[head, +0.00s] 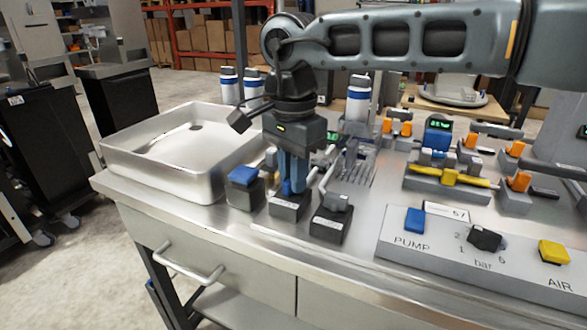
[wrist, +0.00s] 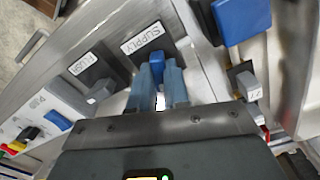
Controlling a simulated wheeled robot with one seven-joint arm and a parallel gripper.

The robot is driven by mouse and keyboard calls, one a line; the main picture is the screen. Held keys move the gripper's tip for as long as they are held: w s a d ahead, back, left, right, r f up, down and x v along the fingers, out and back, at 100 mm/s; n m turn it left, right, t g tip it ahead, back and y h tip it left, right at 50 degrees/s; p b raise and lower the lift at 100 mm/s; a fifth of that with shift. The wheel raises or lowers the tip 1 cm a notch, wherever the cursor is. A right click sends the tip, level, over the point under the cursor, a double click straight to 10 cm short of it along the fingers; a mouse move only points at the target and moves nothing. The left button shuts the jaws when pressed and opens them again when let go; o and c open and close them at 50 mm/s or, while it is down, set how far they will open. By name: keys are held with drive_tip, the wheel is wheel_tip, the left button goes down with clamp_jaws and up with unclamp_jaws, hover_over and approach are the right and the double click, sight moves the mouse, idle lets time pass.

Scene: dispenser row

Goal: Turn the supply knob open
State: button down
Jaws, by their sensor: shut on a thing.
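The blue supply knob (wrist: 157,62) stands on a dark block beside the SUPPLY label (wrist: 142,39) in the wrist view. My gripper (wrist: 158,84) is shut on the knob, with one blue-grey finger on each side. In the head view my gripper (head: 292,182) points down over the knob's dark block (head: 289,207) at the bench's front edge. The fingers hide most of the knob there, and its exact turn angle is hard to tell.
A grey FLUSH lever (wrist: 101,90) is close beside the knob; its block (head: 328,226) stands right of my gripper. A blue-topped block (head: 243,177) is close on the left. A metal sink tray (head: 122,157) lies further left, and a PUMP/AIR panel (head: 450,262) lies right.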

drive_tip(key=shift+r+n+p, duration=0.1)
drive_tip(key=shift+n+p, duration=0.25)
drive_tip(key=shift+n, duration=1.65)
drive_tip(key=c, duration=1.1)
unclamp_jaws()
drive_tip(key=shift+r, duration=3.85)
